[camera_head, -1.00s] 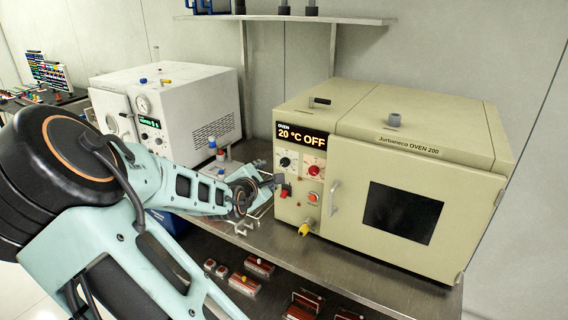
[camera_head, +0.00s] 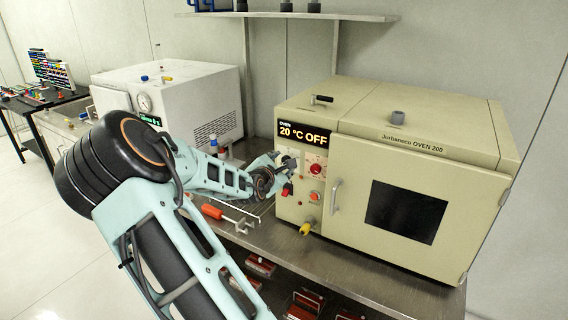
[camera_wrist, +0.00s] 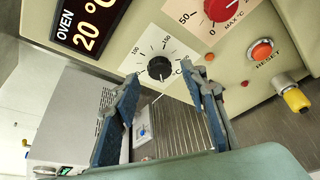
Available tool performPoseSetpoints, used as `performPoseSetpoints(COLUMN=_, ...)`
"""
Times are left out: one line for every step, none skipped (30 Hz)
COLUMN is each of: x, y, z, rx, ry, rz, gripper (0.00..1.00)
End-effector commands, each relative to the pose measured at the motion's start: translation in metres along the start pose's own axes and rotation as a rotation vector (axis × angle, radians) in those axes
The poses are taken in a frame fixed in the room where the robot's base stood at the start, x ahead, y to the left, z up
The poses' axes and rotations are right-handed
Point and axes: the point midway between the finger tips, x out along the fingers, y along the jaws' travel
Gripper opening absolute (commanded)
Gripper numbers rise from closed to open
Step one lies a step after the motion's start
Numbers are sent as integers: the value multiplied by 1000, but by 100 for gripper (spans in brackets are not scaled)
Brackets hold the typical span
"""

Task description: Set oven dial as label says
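The beige oven (camera_head: 480,170) stands on the steel bench, its display (camera_head: 303,135) reading 20 °C OFF. In the wrist view, the black dial (camera_wrist: 160,68) sits on a white scale plate with marks including 100 and 150. My gripper (camera_wrist: 160,70) is open, with blue-grey fingers to the left and right of the dial and visible gaps beside it. In the head view, my gripper (camera_head: 284,162) is at the oven's control panel and mostly covers this dial. The red MAX °C dial (camera_head: 316,169) is right of it, also in the wrist view (camera_wrist: 222,8). I cannot make out a setting label.
The orange RESET button (camera_wrist: 262,49) and a yellow-ended fitting (camera_head: 306,229) are near the dials. A red switch (camera_head: 287,189) sits below my gripper. A white instrument (camera_head: 190,95) stands at left. An orange-handled tool (camera_head: 213,212) lies on the bench.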

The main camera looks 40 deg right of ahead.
Motion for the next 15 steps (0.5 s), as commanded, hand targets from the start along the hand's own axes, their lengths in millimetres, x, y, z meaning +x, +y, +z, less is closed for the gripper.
performPoseSetpoints(x=6, y=0, z=1, rx=0, ry=-1, rz=-1, gripper=40)
performPoseSetpoints(x=10, y=0, z=1, rx=0, ry=-1, rz=-1, gripper=40)
performPoseSetpoints(x=13, y=0, z=1, rx=0, ry=-1, rz=0, gripper=40)
performPoseSetpoints(x=15, y=0, z=1, rx=-1, ry=-1, rz=-1, gripper=40)
performPoseSetpoints(x=18, y=0, z=0, rx=-1, ry=0, rz=-1, gripper=40)
performPoseSetpoints(x=20, y=0, z=0, rx=-1, ry=0, rz=0, gripper=40)
performPoseSetpoints(x=21, y=0, z=0, rx=-1, ry=0, rz=0, gripper=40)
performPoseSetpoints(x=23, y=0, z=0, rx=-1, ry=0, rz=0, gripper=40)
performPoseSetpoints(x=24, y=0, z=0, rx=-1, ry=0, rz=-1, gripper=40)
performPoseSetpoints(x=25, y=0, z=0, rx=-1, ry=0, rz=-1, gripper=40)
performPoseSetpoints(x=25, y=0, z=0, rx=-1, ry=0, rz=-1, gripper=40)
performPoseSetpoints(x=25, y=0, z=0, rx=-1, ry=0, rz=0, gripper=40)
performPoseSetpoints(x=26, y=0, z=0, rx=-1, ry=1, rz=0, gripper=40)
performPoseSetpoints(x=26, y=0, z=0, rx=-1, ry=1, rz=0, gripper=40)
performPoseSetpoints(x=26, y=0, z=0, rx=-1, ry=1, rz=0, gripper=40)
